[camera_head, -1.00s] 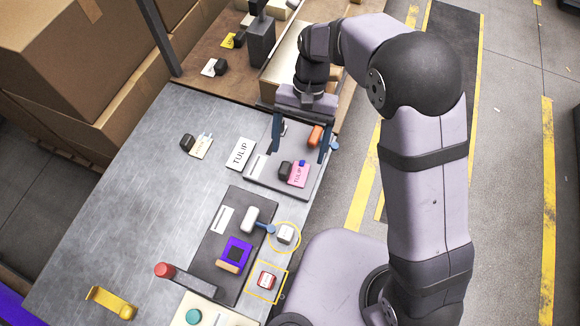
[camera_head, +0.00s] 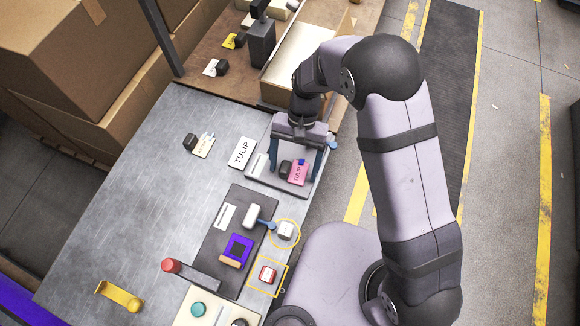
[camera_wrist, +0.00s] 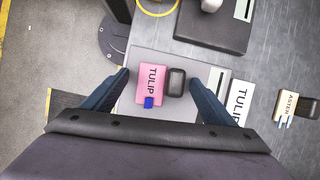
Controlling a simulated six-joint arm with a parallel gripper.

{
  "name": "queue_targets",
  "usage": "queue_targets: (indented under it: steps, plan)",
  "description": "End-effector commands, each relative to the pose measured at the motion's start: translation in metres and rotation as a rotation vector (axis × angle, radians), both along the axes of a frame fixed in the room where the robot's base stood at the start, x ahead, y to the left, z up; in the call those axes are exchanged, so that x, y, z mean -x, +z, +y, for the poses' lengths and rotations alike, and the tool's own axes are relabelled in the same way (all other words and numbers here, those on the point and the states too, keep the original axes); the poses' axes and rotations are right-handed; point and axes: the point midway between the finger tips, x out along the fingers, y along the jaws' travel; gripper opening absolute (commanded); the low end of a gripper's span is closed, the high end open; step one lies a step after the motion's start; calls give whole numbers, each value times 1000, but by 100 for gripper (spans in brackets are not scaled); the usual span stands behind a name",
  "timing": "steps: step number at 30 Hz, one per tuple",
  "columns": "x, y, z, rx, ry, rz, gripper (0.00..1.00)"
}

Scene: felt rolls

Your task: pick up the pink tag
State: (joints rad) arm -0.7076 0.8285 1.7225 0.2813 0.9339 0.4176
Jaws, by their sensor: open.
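The pink tag (camera_head: 298,173), printed TULIP, lies on a grey tray (camera_head: 256,183) near the table's right edge. A dark block (camera_head: 285,168) sits against its left side, and a small blue piece is on its edge. In the wrist view the pink tag (camera_wrist: 150,83) lies between the fingers, with the dark block (camera_wrist: 175,82) beside it and the blue piece (camera_wrist: 149,102) at its near edge. My gripper (camera_head: 294,174) is open above the tag, one finger on each side. In the wrist view my gripper (camera_wrist: 162,84) is empty.
A white TULIP card (camera_head: 242,153) lies left of the tray. A cream ASTER tag (camera_head: 204,146) with a dark block is farther left. A dark tray (camera_head: 210,240) with a white-headed stamp (camera_head: 250,215) and purple square lies in front. Cardboard boxes (camera_head: 70,60) stand at the back left.

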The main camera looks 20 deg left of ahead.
Motion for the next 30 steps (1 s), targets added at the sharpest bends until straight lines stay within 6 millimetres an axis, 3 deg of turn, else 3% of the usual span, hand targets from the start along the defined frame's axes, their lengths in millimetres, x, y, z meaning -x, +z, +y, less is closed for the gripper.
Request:
queue_targets:
  steps: [6,12,14,23,30]
  plan:
    - [0,-1,0,0,0,0,79]
    - [0,-1,0,0,0,0,31]
    - [0,-1,0,0,0,0,20]
    - [0,2,0,-1,0,-1,20]
    - [-1,25,1,-3,0,-3,20]
